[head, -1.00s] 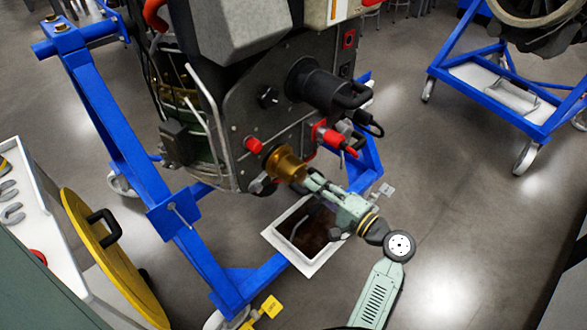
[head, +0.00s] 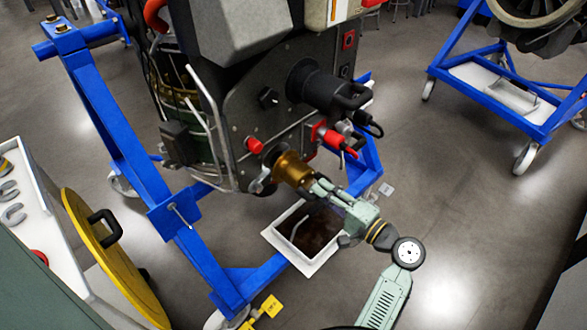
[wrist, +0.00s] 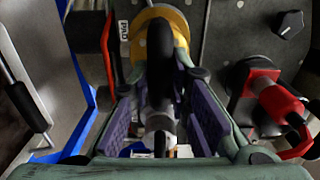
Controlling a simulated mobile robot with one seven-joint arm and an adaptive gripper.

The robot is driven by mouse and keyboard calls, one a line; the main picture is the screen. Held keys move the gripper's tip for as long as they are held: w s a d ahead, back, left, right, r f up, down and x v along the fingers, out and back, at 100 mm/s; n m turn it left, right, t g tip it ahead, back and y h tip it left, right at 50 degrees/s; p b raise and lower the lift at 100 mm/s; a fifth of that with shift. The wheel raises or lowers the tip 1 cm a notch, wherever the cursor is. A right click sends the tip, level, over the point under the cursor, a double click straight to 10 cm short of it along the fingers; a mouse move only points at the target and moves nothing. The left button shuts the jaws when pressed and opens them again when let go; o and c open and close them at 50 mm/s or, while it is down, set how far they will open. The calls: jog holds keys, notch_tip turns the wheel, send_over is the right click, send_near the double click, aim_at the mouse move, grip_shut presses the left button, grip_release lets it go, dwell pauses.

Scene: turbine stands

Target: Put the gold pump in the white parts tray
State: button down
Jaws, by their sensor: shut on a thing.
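The gold pump (head: 291,167) is at the lower front of the dark engine panel, its axis tilted down to the right. My gripper (head: 318,188) is shut on the pump's near end. In the wrist view the pump's gold flange (wrist: 152,22) shows behind a dark middle part, with the fingers (wrist: 160,125) on both sides. A small gap seems to show between pump and panel, but I cannot tell for sure whether they touch. A white tray (head: 309,268) with dark brown contents and a grey bent piece stands on the floor below the gripper.
A blue stand frame (head: 100,115) carries the engine (head: 245,120). Red-capped fittings (head: 328,135) and a black cylinder (head: 318,85) jut from the panel close above. At left are a white bench top (head: 35,225) with wrenches and a yellow disc (head: 105,260).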

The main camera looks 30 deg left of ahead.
jog(key=shift+r, duration=0.15)
jog(key=p+v, duration=0.2)
jog(key=v, duration=0.8)
dwell(0.7)
dwell(0.4)
